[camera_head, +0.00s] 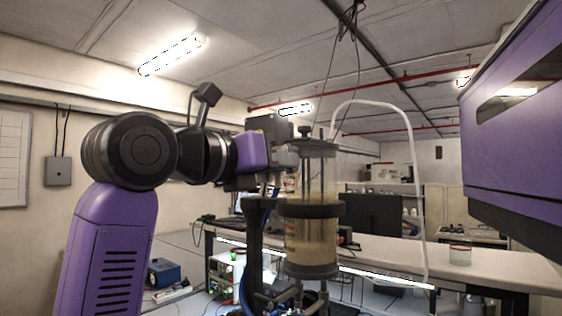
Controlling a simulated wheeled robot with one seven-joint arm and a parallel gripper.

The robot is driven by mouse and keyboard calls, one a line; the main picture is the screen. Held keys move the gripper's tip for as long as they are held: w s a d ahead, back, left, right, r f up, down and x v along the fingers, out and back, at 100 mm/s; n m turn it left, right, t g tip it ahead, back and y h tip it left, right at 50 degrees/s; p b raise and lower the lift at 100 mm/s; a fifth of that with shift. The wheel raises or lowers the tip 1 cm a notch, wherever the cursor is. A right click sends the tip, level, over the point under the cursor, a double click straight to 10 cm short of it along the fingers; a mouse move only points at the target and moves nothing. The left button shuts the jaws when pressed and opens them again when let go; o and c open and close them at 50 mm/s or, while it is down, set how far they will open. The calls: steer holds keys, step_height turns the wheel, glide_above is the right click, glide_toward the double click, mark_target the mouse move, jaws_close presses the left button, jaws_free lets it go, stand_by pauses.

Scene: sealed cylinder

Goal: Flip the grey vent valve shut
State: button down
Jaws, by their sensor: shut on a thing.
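A clear sealed cylinder (311,235) with cloudy tan liquid stands upright in a dark clamp ring (310,208), with dark rods inside. Its grey lid (318,147) is at the top, with a small dark fitting on it. My gripper (290,158) reaches in from the left and is at the lid's left side. It is shut on a small grey part there, which seems to be the grey vent valve. The jaws and wrist hide most of this part, and I cannot tell which way its handle points.
A white tube (412,150) arches behind the cylinder. A purple cabinet (515,140) hangs at the upper right. Cables hang above the lid.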

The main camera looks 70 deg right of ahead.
steer(key=shift+w+m+b, duration=0.25)
steer(key=shift+m+b, duration=0.95)
steer(key=shift+b, duration=0.1)
steer(key=c, duration=1.4)
jaws_free()
steer(key=shift+c, duration=0.2)
steer(key=b+v, duration=0.2)
steer(key=v, duration=0.5)
steer(key=shift+a, duration=0.35)
steer(key=shift+w, duration=0.1)
